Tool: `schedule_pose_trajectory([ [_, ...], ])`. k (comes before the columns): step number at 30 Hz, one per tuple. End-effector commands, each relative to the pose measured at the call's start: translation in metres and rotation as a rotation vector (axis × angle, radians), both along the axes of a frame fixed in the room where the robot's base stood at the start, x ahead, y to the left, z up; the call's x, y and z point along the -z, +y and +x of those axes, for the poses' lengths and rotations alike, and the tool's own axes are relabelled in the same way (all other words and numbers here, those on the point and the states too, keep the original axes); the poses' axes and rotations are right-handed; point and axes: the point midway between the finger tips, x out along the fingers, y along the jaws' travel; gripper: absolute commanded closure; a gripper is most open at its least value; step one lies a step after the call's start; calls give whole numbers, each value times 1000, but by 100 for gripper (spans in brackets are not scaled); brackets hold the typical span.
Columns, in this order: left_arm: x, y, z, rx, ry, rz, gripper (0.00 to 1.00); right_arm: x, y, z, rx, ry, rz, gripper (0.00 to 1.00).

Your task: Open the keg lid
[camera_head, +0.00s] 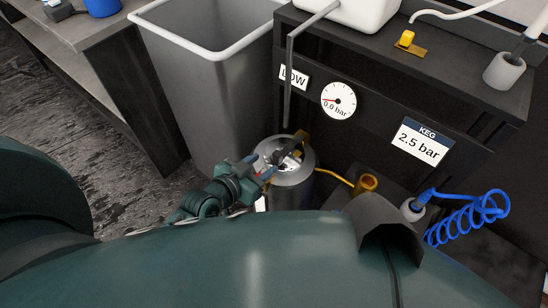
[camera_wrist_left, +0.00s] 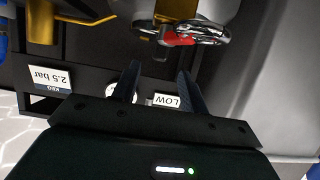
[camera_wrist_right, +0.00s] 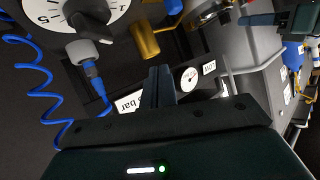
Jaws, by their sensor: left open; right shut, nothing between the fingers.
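The metal keg (camera_head: 293,187) stands on the floor below the dark bench in the head view. Its lid area (camera_head: 288,156) has dark and yellowish fittings on top, partly hidden by my left gripper. My left gripper (camera_head: 264,172) is at the left side of the keg top. In the left wrist view, its open fingers (camera_wrist_left: 157,78) have nothing between them. A chrome ring (camera_wrist_left: 208,27) and a red part lie beyond the tips. I cannot tell whether the lid is open. My right gripper (camera_wrist_right: 158,78) is shut and empty in the right wrist view; the head view does not show it.
A grey bin (camera_head: 205,85) stands behind and left of the keg. The gauge (camera_head: 338,100) reads 0.0 bar, beside a LOW sign; a KEG sign (camera_head: 421,142) reads 2.5 bar. A brass cup (camera_head: 367,184) and a blue coiled hose (camera_head: 470,215) are to the right.

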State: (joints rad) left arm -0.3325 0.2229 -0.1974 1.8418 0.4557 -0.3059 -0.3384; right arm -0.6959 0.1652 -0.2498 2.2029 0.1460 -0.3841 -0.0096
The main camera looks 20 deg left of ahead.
Motion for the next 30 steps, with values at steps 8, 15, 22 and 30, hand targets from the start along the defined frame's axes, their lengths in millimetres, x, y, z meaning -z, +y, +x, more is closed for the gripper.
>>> schedule_pose_trajectory([
  [8,20,-15,42,1,0,1,56,-3,-3,-1,9,-34,1,100],
  [15,24,-20,53,1,1,1,56,-4,-5,-3,13,-39,-3,100],
  [22,24,-20,53,2,0,2,56,-3,-5,-5,13,-34,-3,100],
  [30,24,-20,53,2,0,2,78,-3,-6,-4,12,-35,-4,100],
])
